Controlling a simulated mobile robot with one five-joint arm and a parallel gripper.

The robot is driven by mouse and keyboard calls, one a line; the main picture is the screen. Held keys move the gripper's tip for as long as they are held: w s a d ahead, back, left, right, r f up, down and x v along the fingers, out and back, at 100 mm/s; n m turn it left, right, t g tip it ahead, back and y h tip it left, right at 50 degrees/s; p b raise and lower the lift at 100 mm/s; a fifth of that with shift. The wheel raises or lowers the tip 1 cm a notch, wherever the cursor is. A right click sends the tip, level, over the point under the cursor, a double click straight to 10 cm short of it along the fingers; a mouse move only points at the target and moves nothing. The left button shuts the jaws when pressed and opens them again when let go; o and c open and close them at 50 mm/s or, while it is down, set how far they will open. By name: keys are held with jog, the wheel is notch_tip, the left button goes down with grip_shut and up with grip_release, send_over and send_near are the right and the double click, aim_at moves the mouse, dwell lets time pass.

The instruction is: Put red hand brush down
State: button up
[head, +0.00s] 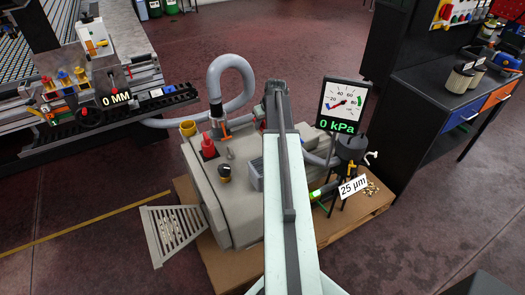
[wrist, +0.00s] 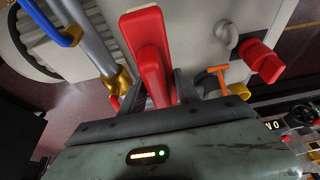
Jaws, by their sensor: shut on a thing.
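The red hand brush (wrist: 148,50) shows in the wrist view, with a pale strip along its far end. My gripper (wrist: 160,88) is shut on its near part, one dark finger on each side. The brush points away from my gripper over a light grey housing (wrist: 205,50). I cannot tell whether it touches the housing. In the head view my arm reaches over the grey machine (head: 235,205), and the brush and fingertips cannot be made out there.
A red knob (wrist: 262,60) and an orange T-handle (wrist: 212,74) stand right of the brush. A metal pipe with a brass fitting (wrist: 122,80) is on the left. The gauge sign (head: 342,105) stands right of my arm. A pallet (head: 355,215) lies under the machine.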

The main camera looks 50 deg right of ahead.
jog(key=shift+f+b, duration=4.55)
jog(key=shift+f, duration=0.4)
jog(key=o, duration=1.2)
jog(key=shift+r, duration=0.1)
jog(key=shift+r+p, duration=0.3)
jog(key=shift+p, duration=0.1)
jog(key=p+v, duration=1.1)
jog(key=v, duration=0.1)
jog(key=shift+f, duration=0.1)
